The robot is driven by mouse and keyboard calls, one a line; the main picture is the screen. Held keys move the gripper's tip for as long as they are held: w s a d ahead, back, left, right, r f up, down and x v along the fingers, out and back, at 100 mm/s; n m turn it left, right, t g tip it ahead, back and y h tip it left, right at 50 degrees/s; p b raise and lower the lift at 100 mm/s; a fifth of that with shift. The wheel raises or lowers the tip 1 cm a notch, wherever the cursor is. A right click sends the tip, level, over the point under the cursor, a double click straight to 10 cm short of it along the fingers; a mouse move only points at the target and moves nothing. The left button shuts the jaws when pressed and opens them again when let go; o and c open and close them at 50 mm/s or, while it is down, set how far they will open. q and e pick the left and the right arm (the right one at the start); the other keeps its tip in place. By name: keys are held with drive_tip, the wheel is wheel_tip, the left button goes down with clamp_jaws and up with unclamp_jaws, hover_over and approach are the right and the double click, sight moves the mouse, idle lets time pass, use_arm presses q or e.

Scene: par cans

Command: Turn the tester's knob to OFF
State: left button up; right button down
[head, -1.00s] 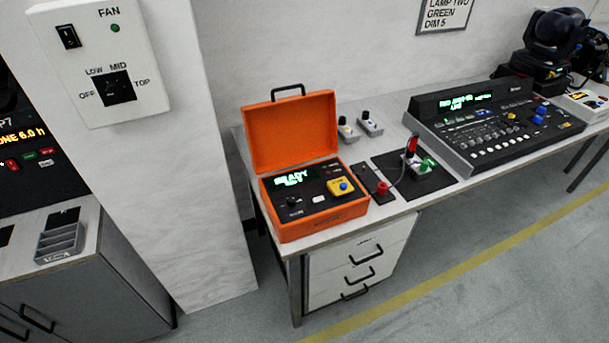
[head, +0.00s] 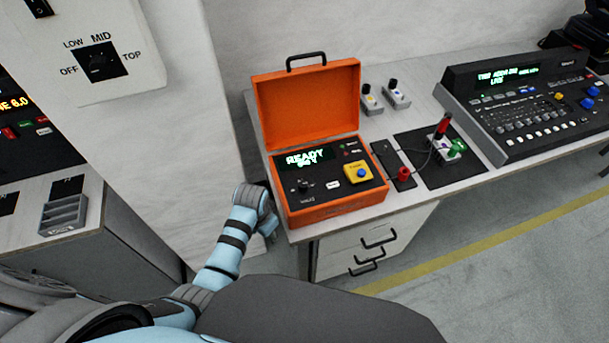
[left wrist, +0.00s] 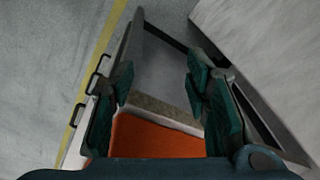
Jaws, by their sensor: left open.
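The tester is an orange case (head: 330,216) standing on the bench with its lid (head: 306,98) open. Its panel has a lit green display (head: 305,158) whose top line reads READY. A small black knob (head: 303,186) sits at the panel's left; its pointer setting is too small to read. My left arm reaches to the case's left side, its wrist beside the bench edge; the fingers are mostly hidden in the head view. In the left wrist view my left gripper (left wrist: 160,85) is open and empty, with the orange case (left wrist: 155,137) below and between its fingers. My right gripper is not in view.
A yellow block with a blue button (head: 359,173) is on the panel. A red knob (head: 404,174) and a lamp stand (head: 441,145) are to the right, then a mixing console (head: 520,110). A white pillar with a fan switch (head: 97,62) stands left.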

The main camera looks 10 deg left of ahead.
use_arm(q)
drive_tip(key=w+d+r+m, duration=0.1)
drive_tip(key=w+r, duration=0.2)
drive_tip(key=r, duration=0.4)
drive_tip(key=w+d+r+m, duration=0.1)
drive_tip(key=w+r, duration=0.2)
drive_tip(key=r, duration=0.3)
wheel_tip(320, 180, up, 10)
drive_tip(key=m+g, duration=0.1)
drive_tip(key=m, duration=0.4)
hover_over(303, 183)
wheel_tip(303, 183, down, 14)
drive_tip(key=b, duration=0.3)
drive_tip(key=shift+r, duration=0.25)
drive_tip(key=shift+c, duration=0.4)
clamp_jaws()
